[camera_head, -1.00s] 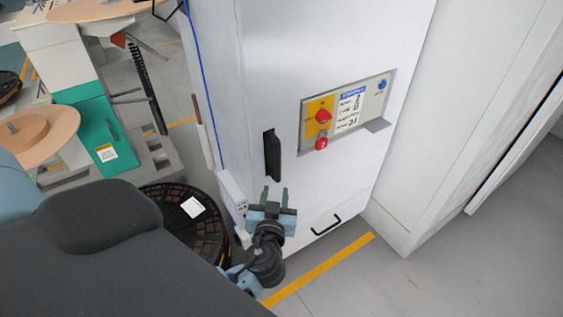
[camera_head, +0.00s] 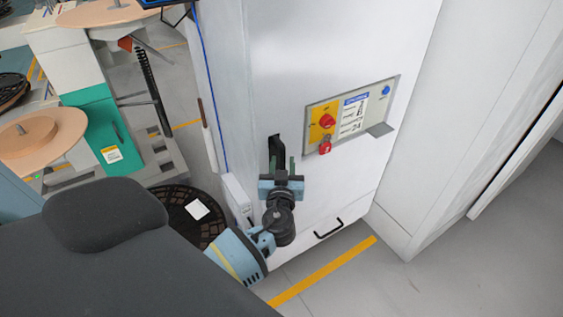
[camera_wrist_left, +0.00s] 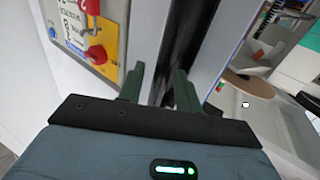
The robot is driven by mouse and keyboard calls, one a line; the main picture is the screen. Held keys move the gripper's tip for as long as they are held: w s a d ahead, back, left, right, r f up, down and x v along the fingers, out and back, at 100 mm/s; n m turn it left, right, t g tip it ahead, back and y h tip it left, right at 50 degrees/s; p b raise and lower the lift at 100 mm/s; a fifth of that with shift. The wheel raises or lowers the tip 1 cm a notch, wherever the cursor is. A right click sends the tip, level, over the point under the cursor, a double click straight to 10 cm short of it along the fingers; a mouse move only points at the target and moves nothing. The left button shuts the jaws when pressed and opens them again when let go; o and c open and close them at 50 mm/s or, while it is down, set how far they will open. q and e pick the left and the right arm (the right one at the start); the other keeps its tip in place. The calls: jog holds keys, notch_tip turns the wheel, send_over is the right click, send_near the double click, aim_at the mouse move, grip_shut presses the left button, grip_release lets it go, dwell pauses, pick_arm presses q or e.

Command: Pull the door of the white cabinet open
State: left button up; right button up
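The white cabinet (camera_head: 300,50) stands in the middle of the head view, its door shut as far as I can see. Its black upright handle (camera_head: 276,145) is on the door's left part; in the left wrist view the dark handle (camera_wrist_left: 184,45) runs up from between the fingers. My left gripper (camera_head: 281,162) is at the handle's lower part, with its green fingers apart, one on each side of it. The left wrist view shows the open fingers (camera_wrist_left: 160,78) with some gap; I cannot tell whether either touches the handle. My right gripper is not in view.
A panel with a red switch (camera_head: 327,121) and a label is right of the handle. A lower drawer handle (camera_head: 328,228) is below. A black reel (camera_head: 190,214) lies left of the cabinet. A white wall or cabinet stands at right; grey floor (camera_head: 440,270) is free in front.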

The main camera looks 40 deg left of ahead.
pick_arm(q)
jog(key=shift+w+a, duration=0.2)
jog(key=shift+w, duration=0.05)
jog(key=shift+c, duration=0.2)
grip_shut()
jog(key=shift+f, duration=0.15)
